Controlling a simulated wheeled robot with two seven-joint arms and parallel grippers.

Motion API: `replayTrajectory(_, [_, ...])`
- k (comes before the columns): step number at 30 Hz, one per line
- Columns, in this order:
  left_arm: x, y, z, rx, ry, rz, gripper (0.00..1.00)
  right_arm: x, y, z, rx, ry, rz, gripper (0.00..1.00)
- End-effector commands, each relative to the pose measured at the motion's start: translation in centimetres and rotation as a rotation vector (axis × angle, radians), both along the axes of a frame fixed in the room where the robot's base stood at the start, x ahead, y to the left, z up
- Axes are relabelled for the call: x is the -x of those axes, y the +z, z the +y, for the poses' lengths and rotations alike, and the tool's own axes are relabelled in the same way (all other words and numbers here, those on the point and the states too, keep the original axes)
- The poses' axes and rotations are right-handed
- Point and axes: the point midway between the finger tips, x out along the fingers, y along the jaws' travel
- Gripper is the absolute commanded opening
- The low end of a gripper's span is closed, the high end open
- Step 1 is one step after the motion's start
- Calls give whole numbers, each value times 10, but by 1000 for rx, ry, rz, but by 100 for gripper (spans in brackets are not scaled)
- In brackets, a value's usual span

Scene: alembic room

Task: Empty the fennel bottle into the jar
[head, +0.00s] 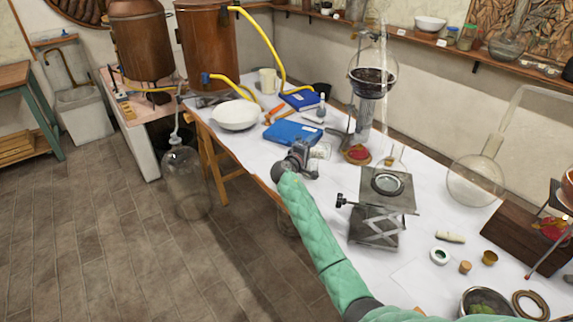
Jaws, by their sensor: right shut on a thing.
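My right gripper (301,155) is over the near edge of the white-covered table, its arm coming in from the lower right. It is shut on a small clear glass vessel (321,150) at its fingertips, partly hidden by the gripper. I cannot read a label, nor tell whether this is the fennel bottle or the jar. A small stoppered bottle (321,106) stands farther back beside the blue books. No other vessel can be surely named as the jar. My left gripper is out of view.
A blue book (292,133) and a white bowl (235,115) lie behind my gripper. A metal lab jack (377,222) stands to its right, with tall glassware (369,95) behind. A large round flask (476,180) is at the right. A clear carboy (186,185) stands on the floor.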

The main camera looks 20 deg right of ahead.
Motion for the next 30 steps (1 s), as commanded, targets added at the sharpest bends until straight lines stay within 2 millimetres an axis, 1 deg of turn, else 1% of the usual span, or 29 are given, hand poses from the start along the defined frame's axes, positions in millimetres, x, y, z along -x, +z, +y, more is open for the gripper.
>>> replayTrajectory(5, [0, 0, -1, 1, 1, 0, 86, 0, 1, 0, 5, 0, 1, 25])
replayTrajectory(15, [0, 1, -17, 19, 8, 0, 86, 0, 1, 0, 8, 0, 3, 25])
replayTrajectory(18, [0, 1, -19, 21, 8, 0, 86, 0, 2, 0, 14, 1, 5, 25])
replayTrajectory(23, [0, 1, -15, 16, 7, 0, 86, 0, 3, 0, 26, 1, 11, 25])
replayTrajectory(30, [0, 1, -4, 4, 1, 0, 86, 0, 4, 1, 43, 1, 18, 25])
